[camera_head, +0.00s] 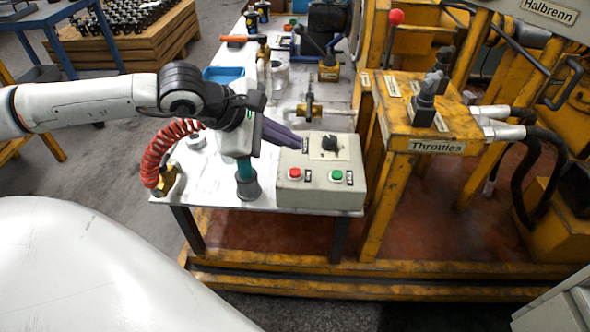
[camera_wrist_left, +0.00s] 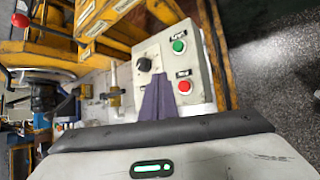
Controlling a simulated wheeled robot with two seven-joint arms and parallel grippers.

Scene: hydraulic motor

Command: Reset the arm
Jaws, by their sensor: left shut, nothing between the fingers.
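My left arm (camera_head: 85,103) comes in from the left above the table. My left gripper (camera_head: 300,143) has purple fingers closed together and empty, pointing right with the tips near the upper left of the control box. In the left wrist view the shut fingers (camera_wrist_left: 156,84) appear in front of the box, near its black knob. The control box (camera_head: 290,187) is light grey with a black knob (camera_head: 329,143), a red button (camera_head: 295,173) and a green button (camera_head: 337,175). From these views I cannot tell whether the fingertips touch the box. My right gripper is not in view.
The white table (camera_head: 215,188) holds a coiled red hose (camera_head: 160,150), a teal-and-grey part (camera_head: 247,182), a blue tray (camera_head: 222,73) and several tools. A yellow machine stand (camera_head: 400,140) labelled Throttles stands close on the right.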

